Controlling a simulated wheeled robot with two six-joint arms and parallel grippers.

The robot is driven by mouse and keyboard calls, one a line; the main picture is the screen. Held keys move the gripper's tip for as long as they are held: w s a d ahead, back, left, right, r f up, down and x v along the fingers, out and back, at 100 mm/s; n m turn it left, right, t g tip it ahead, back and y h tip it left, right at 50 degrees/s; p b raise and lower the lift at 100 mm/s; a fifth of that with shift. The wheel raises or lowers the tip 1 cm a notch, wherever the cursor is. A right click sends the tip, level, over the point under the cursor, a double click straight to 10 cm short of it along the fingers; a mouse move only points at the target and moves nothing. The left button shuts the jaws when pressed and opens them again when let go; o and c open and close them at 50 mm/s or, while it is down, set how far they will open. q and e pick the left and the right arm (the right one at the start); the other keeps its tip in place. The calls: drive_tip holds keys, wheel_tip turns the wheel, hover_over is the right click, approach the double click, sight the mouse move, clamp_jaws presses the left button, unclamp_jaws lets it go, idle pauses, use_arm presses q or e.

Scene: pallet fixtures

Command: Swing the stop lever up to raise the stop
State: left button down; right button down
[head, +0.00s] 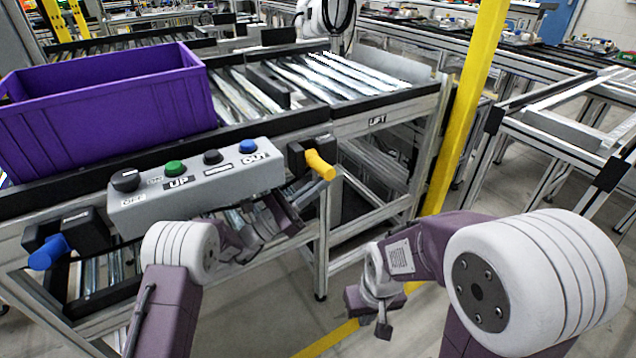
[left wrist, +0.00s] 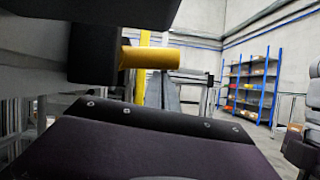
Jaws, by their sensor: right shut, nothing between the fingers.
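A lever with a yellow handle (head: 320,165) sticks out from a black mount at the right end of the control box. The yellow handle also shows in the left wrist view (left wrist: 150,57), near the top centre. A second lever with a blue handle (head: 48,252) is at the box's left end. I cannot tell which one is the stop lever. My left gripper (head: 292,212) is below and left of the yellow handle, apparently apart from it; its finger opening is unclear. My right gripper (head: 368,310) is low over the floor, shut and empty.
The grey control box (head: 196,186) carries knobs and buttons beside my left arm. A purple crate (head: 110,110) stands on the roller conveyor behind it. A lift section (head: 378,120) and a yellow post (head: 465,110) are to the right. Open floor lies around my right gripper.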

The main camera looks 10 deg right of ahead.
use_arm(q)
drive_tip(key=shift+s+d+r+n+t+p, duration=0.1)
drive_tip(key=shift+s+r+n+t+p, duration=0.2)
drive_tip(key=shift+r+n+t+p, duration=0.55)
use_arm(e)
drive_tip(key=shift+s+r, duration=0.1)
drive_tip(key=shift+r, duration=1.1)
use_arm(q)
drive_tip(key=shift+f+n+y, duration=0.15)
drive_tip(key=shift+n+y, duration=0.1)
drive_tip(key=shift+y, duration=0.05)
